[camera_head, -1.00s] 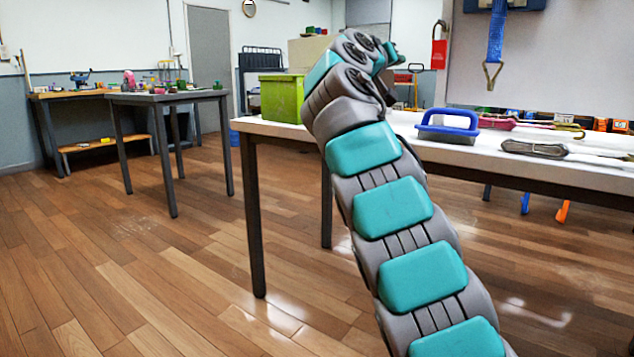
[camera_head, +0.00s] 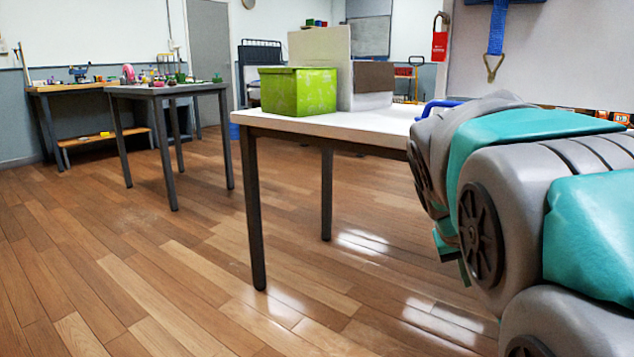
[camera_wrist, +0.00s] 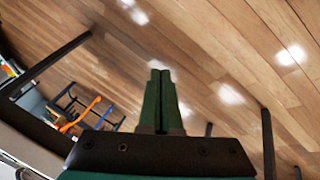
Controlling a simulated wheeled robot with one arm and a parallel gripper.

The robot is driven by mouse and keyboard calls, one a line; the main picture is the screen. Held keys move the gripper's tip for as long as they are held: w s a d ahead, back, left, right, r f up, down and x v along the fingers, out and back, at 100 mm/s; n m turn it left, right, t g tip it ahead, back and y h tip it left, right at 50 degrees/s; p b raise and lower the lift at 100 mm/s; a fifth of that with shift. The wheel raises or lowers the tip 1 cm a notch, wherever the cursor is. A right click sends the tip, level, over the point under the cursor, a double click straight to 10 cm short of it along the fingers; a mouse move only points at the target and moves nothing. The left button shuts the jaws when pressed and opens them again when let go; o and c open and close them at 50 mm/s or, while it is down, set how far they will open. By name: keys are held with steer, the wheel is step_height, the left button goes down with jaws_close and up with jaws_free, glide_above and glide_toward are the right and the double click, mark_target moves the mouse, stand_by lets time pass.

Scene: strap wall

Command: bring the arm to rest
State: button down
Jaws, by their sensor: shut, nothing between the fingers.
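My arm (camera_head: 500,190) is folded at the right side of the head view, in front of the white table. Its grey and teal links hide the table's right part. My gripper (camera_wrist: 160,72) shows in the wrist view as two green fingers pressed together, shut and empty. Behind the fingertips is only wooden floor.
The white table (camera_head: 385,122) holds a green box (camera_head: 298,92) and a grey-white box (camera_head: 368,85). A blue handle (camera_head: 437,106) shows behind my arm. A blue strap with a hook (camera_head: 496,35) hangs above. A smaller table (camera_head: 165,90) stands left. Floor at left is clear.

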steer(key=s+a+f+g+y, duration=0.2)
steer(key=s+a+f, duration=0.25)
steer(key=s, duration=0.45)
steer(key=s+a+f+n+g+y, duration=0.1)
steer(key=s+a+f, duration=0.2)
steer(key=s+f, duration=0.45)
steer(key=s+a+f+g+y, duration=0.2)
steer(key=s+a+f, duration=0.2)
steer(key=s, duration=0.7)
step_height(320, 180, up, 12)
steer(key=p, duration=1.2)
steer(key=shift+w+d+f, duration=0.2)
steer(key=shift+d, duration=0.1)
